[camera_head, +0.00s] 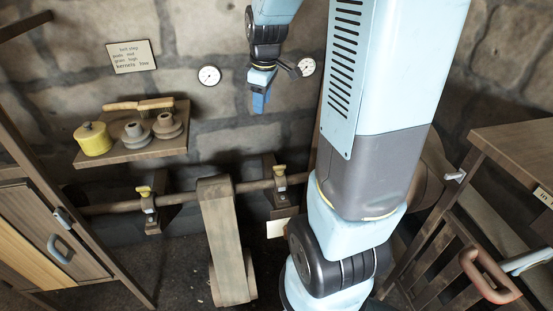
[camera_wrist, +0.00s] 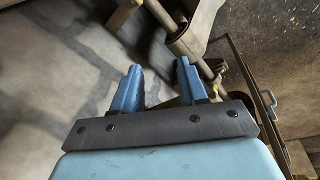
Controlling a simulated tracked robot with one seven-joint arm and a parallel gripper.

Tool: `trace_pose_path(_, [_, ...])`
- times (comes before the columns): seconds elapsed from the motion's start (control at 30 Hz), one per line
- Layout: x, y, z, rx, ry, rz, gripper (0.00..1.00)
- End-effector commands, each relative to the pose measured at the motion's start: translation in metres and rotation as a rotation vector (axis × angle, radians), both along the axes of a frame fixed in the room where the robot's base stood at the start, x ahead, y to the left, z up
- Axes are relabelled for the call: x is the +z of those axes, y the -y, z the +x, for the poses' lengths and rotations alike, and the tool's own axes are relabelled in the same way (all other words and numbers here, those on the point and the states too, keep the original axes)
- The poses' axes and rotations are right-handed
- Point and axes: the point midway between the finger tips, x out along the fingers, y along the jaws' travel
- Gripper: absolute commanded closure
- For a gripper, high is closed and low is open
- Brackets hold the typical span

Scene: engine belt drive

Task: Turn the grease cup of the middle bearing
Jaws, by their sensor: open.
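Two bearings with yellow grease cups show on the long horizontal shaft (camera_head: 185,200) in the head view. One grease cup (camera_head: 144,191) is on the left bearing (camera_head: 150,212); the other cup (camera_head: 280,170) is on the bearing (camera_head: 280,190) right of the belt. My arm hides the shaft's right end, so I cannot tell whether a further bearing sits there. My gripper (camera_head: 260,102) hangs in front of the wall, above the shaft and the right-hand visible cup, apart from both. In the wrist view my gripper (camera_wrist: 157,85) has its blue fingers apart with nothing between them.
A broad belt (camera_head: 223,240) runs from the shaft down to the floor. A wall shelf (camera_head: 150,153) holds a yellow pot (camera_head: 93,138), a brush (camera_head: 138,105) and two pulleys. A cabinet (camera_head: 60,235) stands left; a wooden table (camera_head: 515,145) and gate stand right. Two gauges hang near my gripper.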

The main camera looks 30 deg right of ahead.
Motion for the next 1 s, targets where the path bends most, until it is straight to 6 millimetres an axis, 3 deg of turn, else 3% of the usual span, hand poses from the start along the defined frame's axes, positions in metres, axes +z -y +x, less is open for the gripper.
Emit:
trace_pose_path(0.3, [-0.087,0.047,0.044,0.247,-0.108,-0.032,0.57])
trace_pose_path(0.6, [-0.166,0.085,0.063,0.461,-0.185,-0.038,0.57])
trace_pose_path(0.73, [-0.186,0.093,0.064,0.514,-0.201,-0.037,0.57])
trace_pose_path(1.0, [-0.206,0.098,0.065,0.541,-0.209,-0.036,0.57])
